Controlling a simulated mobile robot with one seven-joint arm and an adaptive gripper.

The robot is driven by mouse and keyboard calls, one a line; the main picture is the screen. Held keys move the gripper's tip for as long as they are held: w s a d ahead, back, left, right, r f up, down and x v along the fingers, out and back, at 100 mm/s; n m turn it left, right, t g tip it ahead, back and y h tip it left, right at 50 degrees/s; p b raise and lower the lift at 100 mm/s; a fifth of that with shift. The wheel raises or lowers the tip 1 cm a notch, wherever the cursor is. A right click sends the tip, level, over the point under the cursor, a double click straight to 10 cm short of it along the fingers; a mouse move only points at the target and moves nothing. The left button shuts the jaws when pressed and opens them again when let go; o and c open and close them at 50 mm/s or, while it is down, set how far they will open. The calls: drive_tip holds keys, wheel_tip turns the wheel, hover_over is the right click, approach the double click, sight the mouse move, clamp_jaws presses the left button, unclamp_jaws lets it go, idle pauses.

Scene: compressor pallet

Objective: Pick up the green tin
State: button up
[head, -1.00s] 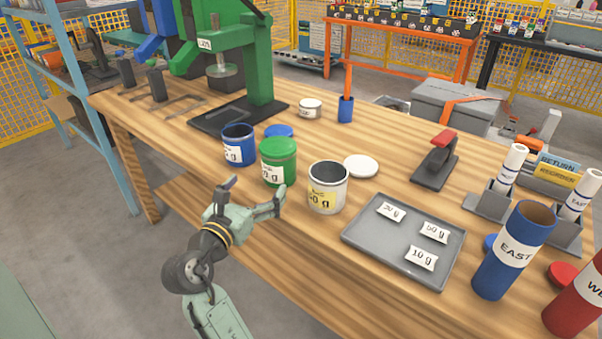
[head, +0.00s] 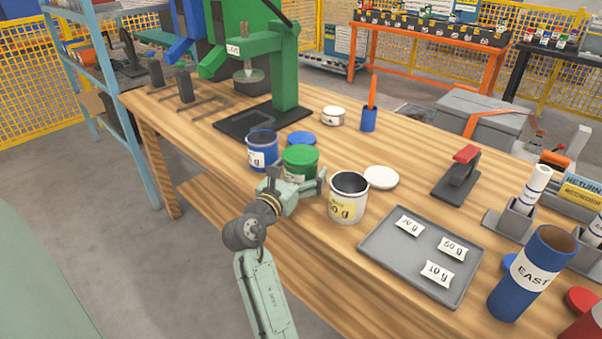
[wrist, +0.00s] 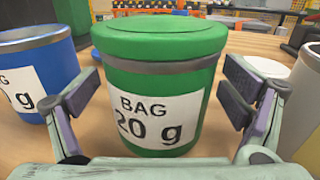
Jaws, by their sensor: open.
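The green tin (head: 300,158) stands upright on the wooden bench with its green lid on. In the wrist view the green tin (wrist: 158,85) is large and central, with a white label reading "BAG 20 g". My gripper (head: 298,178) is open at the near side of the tin. In the wrist view my gripper (wrist: 160,105) has one finger to the left and one to the right of the tin, with gaps on both sides. In the head view my gripper hides the tin's lower part.
An open blue tin (head: 262,150) stands close on the left, and an open white tin (head: 348,197) close on the right. A blue lid (head: 301,139) and a white lid (head: 381,177) lie behind. A grey tray (head: 385,253) with several labels lies to the right.

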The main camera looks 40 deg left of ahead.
drive_tip(key=shift+c, duration=0.5)
drive_tip(key=c, duration=2)
